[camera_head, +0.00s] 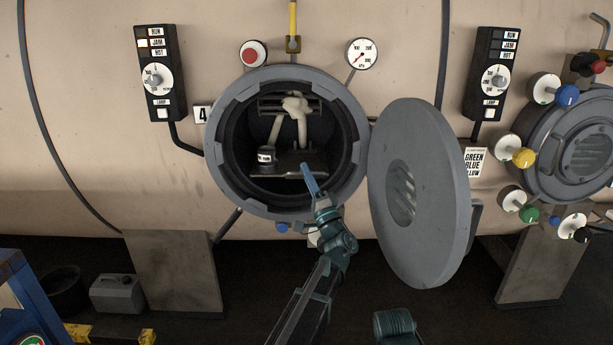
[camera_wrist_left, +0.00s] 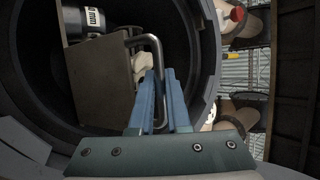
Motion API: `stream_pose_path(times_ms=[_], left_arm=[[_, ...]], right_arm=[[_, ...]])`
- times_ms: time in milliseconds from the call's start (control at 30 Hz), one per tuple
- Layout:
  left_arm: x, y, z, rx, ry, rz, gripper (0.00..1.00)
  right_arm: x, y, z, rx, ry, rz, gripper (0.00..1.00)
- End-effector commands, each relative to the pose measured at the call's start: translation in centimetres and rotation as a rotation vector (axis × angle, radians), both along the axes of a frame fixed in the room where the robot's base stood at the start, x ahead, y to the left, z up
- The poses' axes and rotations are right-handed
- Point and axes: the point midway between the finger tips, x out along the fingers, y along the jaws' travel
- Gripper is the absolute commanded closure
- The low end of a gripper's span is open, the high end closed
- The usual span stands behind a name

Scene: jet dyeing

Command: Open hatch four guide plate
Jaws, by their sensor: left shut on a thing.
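Hatch four (camera_head: 285,85) is a round grey port beside a "4" sign (camera_head: 202,114). Its round door (camera_head: 425,190) stands swung open to the right. Inside, the guide plate (camera_head: 310,158) shows as a dark flat plate; in the left wrist view it is a grey-brown plate (camera_wrist_left: 98,82) with a bent metal bar handle (camera_wrist_left: 157,50). My left gripper (camera_head: 308,170) reaches into the port's lower front; its blue fingers (camera_wrist_left: 162,90) are closed around the handle. My right gripper is not visible.
Control boxes (camera_head: 159,75) and a gauge (camera_head: 362,54) are on the vessel wall. Coloured valve knobs (camera_head: 524,157) are at the right.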

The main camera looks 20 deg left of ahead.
Motion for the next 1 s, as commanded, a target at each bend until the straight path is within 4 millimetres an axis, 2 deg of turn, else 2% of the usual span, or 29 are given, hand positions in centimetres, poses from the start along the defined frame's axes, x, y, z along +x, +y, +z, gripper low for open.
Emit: stream_pose_path(times_ms=[33, 100, 400, 633, 1000], left_arm=[[-0.5, -0.1, -1.3, -0.002, 0.002, -0.002, 1.00], [-0.8, -0.2, -2.1, -0.001, 0.003, -0.001, 1.00], [-1.7, -0.5, -4.6, -0.002, 0.005, 0.000, 1.00], [-1.9, -0.6, -5.5, -0.002, 0.005, 0.000, 1.00], [-2.0, -0.6, -5.6, -0.002, 0.005, 0.000, 1.00]], right_arm=[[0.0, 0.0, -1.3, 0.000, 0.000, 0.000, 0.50], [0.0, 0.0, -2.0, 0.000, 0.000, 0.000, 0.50], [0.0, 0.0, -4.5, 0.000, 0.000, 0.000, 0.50], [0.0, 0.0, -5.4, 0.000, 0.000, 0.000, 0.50], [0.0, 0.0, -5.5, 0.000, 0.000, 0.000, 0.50]])
